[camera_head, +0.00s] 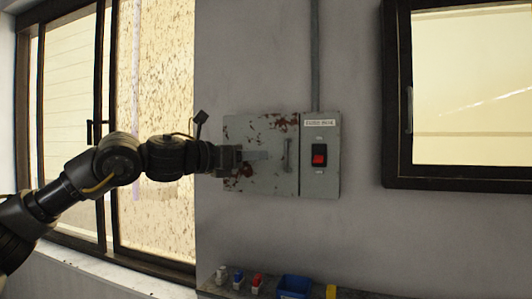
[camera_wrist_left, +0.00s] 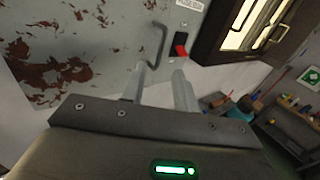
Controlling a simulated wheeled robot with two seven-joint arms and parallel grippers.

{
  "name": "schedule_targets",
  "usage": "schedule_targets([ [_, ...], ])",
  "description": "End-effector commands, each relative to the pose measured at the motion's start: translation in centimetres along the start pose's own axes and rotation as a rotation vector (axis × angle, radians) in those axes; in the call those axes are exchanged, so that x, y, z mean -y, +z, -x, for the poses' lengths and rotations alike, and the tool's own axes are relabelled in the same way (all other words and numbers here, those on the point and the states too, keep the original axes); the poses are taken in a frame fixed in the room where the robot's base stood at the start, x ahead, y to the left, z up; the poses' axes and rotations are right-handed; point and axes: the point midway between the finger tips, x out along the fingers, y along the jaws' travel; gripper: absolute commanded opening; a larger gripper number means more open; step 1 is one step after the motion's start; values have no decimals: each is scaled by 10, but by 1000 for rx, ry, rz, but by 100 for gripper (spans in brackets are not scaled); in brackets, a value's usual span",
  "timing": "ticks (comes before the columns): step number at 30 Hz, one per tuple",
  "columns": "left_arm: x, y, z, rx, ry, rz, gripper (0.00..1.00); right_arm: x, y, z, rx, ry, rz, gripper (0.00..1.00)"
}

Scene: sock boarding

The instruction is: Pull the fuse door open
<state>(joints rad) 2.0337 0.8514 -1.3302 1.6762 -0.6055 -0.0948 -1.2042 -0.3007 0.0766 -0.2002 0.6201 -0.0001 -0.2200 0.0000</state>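The fuse door (camera_head: 262,125) is the grey, rust-patched panel on the left of the wall box, and it looks closed. Its grey vertical bar handle (camera_head: 288,155) is near the door's right edge. The handle also shows in the left wrist view (camera_wrist_left: 163,42), just beyond my fingertips. My left gripper (camera_head: 267,155) reaches in from the left in front of the door, its fingers pointing at the handle. In the wrist view its two fingers (camera_wrist_left: 160,70) are apart with nothing between them. I cannot tell whether the left finger touches the handle's lower end. My right gripper is not in view.
A red switch (camera_head: 319,155) is on the box's fixed right part, under a white label (camera_head: 318,123). A conduit (camera_head: 314,55) runs up from the box. Windows flank the wall. A shelf below holds small bottles and a blue bin (camera_head: 294,286).

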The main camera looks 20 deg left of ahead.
Motion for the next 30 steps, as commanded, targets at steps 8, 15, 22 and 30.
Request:
schedule_targets([
  [8, 0, 4, -53, -4, 2, 2, 30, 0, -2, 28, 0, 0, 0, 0],
  [15, -1, 2, -84, -2, 2, 2, 30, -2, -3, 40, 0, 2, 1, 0],
  [22, -1, 0, -92, 0, 1, 1, 30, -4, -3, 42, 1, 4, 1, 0],
  [30, -2, 0, -90, 0, 4, 1, 18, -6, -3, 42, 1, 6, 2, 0],
])
